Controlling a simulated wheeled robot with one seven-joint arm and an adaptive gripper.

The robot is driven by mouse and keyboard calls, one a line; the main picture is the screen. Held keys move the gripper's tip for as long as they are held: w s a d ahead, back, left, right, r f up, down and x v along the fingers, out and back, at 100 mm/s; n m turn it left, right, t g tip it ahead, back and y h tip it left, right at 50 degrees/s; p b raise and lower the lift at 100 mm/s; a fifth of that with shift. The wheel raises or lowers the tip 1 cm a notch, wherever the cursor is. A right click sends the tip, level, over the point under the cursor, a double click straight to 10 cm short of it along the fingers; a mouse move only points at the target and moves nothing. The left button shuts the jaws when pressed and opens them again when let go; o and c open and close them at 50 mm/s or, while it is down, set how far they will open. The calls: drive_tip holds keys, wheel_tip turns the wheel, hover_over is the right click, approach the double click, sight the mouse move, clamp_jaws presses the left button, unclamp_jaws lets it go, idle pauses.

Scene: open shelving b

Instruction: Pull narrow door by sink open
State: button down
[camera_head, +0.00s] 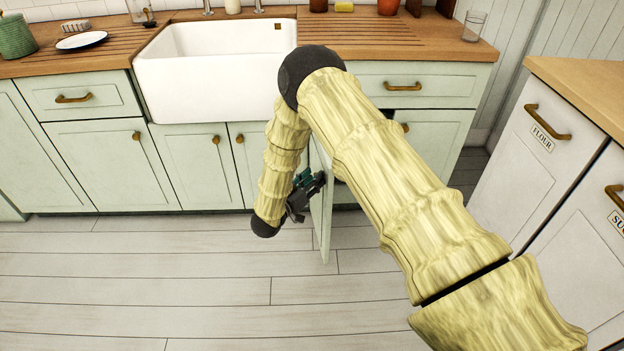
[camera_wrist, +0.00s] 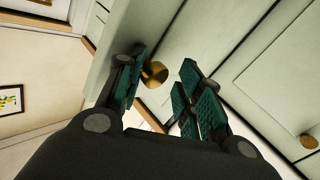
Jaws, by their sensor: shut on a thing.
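The narrow door (camera_head: 324,228) by the sink (camera_head: 215,75) is pale green and stands swung out from the cabinet front, seen nearly edge-on in the head view. My arm hides its upper part. My gripper (camera_head: 311,188) is at the left face of this door, below the sink's right end. In the wrist view, a round brass knob (camera_wrist: 154,74) lies between the two teal-padded fingers of my gripper (camera_wrist: 160,90), close against the left finger. The gripper is shut on the knob. The door's pale panel (camera_wrist: 135,35) shows behind it.
Closed cabinet doors (camera_head: 187,165) with brass knobs stand left of the open door. A drawer (camera_head: 425,85) is above right. A white unit with a flour label (camera_head: 543,139) stands at the right. The plank floor (camera_head: 200,270) in front is clear.

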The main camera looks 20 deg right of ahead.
drive_tip(key=shift+w+r, duration=0.5)
drive_tip(key=shift+w, duration=0.05)
drive_tip(key=c, duration=1.2)
unclamp_jaws()
drive_tip(key=shift+w+f, duration=0.1)
drive_tip(key=shift+d, duration=0.1)
drive_tip(key=v, duration=0.8)
drive_tip(key=f+v, duration=0.1)
drive_tip(key=v, duration=0.3)
drive_tip(key=shift+s, duration=0.25)
